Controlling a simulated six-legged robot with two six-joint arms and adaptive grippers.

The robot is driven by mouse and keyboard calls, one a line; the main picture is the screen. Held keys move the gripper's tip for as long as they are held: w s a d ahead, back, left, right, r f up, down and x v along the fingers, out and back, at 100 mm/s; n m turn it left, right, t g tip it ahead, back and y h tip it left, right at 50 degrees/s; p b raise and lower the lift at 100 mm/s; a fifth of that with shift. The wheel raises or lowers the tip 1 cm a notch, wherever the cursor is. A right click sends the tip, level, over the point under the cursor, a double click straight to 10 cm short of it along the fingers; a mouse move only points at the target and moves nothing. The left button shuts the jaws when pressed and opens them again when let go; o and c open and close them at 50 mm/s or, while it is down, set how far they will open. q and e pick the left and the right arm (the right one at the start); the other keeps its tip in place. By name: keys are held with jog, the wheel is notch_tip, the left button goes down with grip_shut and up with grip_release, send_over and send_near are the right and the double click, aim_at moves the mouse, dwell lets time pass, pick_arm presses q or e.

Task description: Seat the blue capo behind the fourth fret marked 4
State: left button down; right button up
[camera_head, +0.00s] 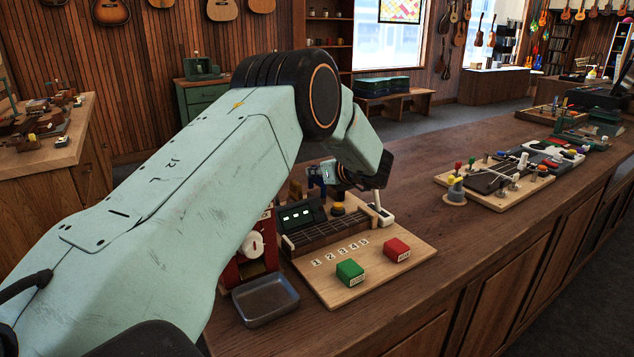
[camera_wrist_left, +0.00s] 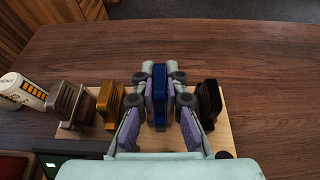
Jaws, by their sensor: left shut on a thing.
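The blue capo (camera_wrist_left: 160,96) is between the two fingers of my left gripper (camera_wrist_left: 160,76), which is shut on it. It stands in line with the other capos; I cannot tell whether it is clear of the board. In the head view a small blue patch of it (camera_head: 316,180) shows past my arm, behind the fretboard (camera_head: 328,231). My right gripper is out of view.
A gold capo (camera_wrist_left: 111,103), a silver capo (camera_wrist_left: 68,101) and a black capo (camera_wrist_left: 208,102) stand beside the blue one. A green block (camera_head: 350,272) and a red block (camera_head: 397,249) sit on the board's front. A grey tray (camera_head: 265,318) lies at front left.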

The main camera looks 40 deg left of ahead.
pick_arm(q)
notch_tip(320, 180, up, 7)
jog(key=shift+r, duration=0.15)
jog(key=s+d+r+m+t+p, duration=0.1)
jog(key=s+d+p, duration=0.15)
jog(key=d, duration=0.75)
jog(key=shift+n+g, duration=0.4)
jog(key=shift+s+d+f, duration=0.55)
jog(key=shift+s+f, duration=0.3)
jog(key=shift+f, duration=0.05)
jog(key=shift+s+d+f, duration=0.55)
jog(key=shift+s+f, duration=0.3)
jog(key=shift+s, duration=0.05)
jog(key=shift+s+d+f, duration=0.55)
jog(key=shift+s+f, duration=0.3)
jog(key=shift+f, duration=0.05)
notch_tip(320, 180, down, 3)
jog(key=shift+w+a+f+b, duration=0.1)
jog(key=shift+a+f+b, duration=0.1)
jog(key=shift+b, duration=0.7)
jog(key=shift+d+f+b, duration=0.15)
jog(key=shift+f+b, duration=0.15)
jog(key=shift+f, duration=0.25)
